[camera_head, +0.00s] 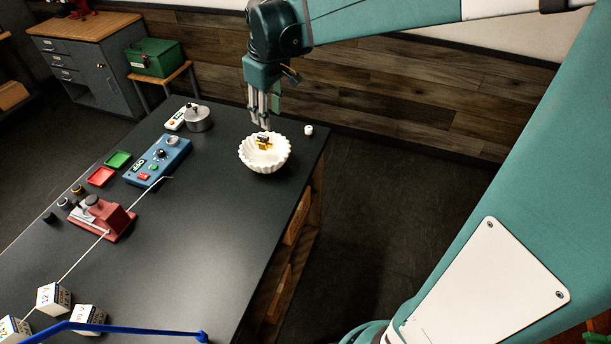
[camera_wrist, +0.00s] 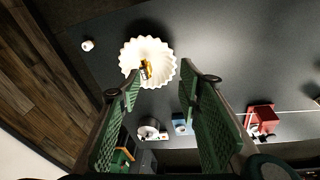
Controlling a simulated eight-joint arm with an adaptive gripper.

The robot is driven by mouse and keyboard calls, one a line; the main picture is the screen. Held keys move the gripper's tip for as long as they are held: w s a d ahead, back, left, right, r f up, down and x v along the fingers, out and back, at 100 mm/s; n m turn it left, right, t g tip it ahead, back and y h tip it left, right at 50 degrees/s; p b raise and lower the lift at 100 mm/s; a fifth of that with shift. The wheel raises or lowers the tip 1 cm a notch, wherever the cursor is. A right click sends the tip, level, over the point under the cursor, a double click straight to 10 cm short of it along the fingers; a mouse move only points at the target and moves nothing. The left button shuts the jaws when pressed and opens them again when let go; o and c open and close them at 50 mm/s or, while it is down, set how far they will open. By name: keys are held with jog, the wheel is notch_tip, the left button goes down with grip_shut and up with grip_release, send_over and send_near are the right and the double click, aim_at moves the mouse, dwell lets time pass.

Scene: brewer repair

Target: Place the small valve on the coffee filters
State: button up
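The small valve (camera_head: 264,142), brass and black, lies inside the white fluted coffee filters (camera_head: 264,163) near the table's right edge. In the wrist view the valve (camera_wrist: 146,68) rests in the lower left part of the filters (camera_wrist: 155,50). My gripper (camera_head: 265,122) is above the filters' far rim, pointing down. In the wrist view its green padded fingers (camera_wrist: 160,92) are spread wide with nothing between them. The valve shows beyond the fingertips, apart from them.
A small white cylinder (camera_head: 308,130) stands right of the filters. A metal pot (camera_head: 198,119), a blue panel box (camera_head: 158,161), red (camera_head: 101,177) and green (camera_head: 118,160) trays and a red device (camera_head: 103,218) are on the left. White boxes (camera_head: 53,299) stand at the front. The table's middle is clear.

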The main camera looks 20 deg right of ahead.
jog(key=s+m+t, duration=0.4)
jog(key=s+m, duration=0.2)
jog(key=s, duration=2)
jog(key=shift+s+a+f+t, duration=0.2)
jog(key=shift+s+a+t, duration=0.2)
notch_tip(320, 180, down, 10)
jog(key=b, duration=1)
jog(key=shift+r, duration=0.1)
